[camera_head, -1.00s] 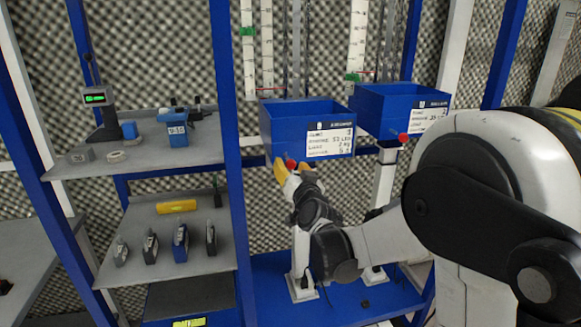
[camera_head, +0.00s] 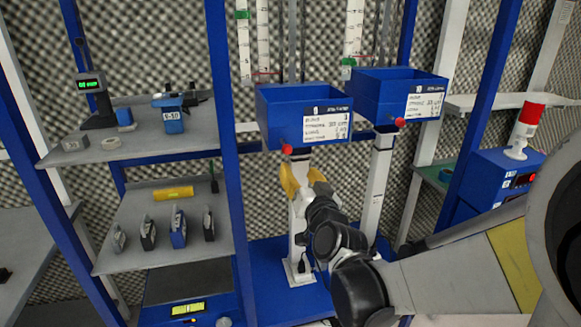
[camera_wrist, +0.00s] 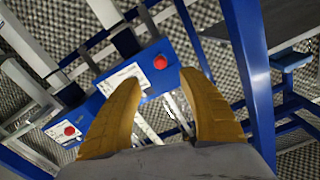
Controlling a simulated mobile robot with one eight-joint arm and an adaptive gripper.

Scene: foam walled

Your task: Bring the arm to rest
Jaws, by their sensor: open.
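My gripper (camera_head: 302,180) has yellow fingers. In the head view it is just below the left blue bin, in front of its white post. In the wrist view the two fingers (camera_wrist: 155,95) stand apart with nothing between them. The left blue bin (camera_head: 277,125) has a white label and a red knob (camera_head: 287,149). Beyond the fingertips, a red knob (camera_wrist: 160,62) on a blue face shows in the wrist view. My arm reaches in from the lower right of the head view.
A second blue bin (camera_head: 377,108) stands to the right. Grey shelves (camera_head: 128,147) on the left hold several small items and a yellow cylinder (camera_head: 173,193). A blue box (camera_head: 490,180) with a red-topped beacon (camera_head: 527,125) is at the right. Blue uprights (camera_head: 224,60) frame the rack.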

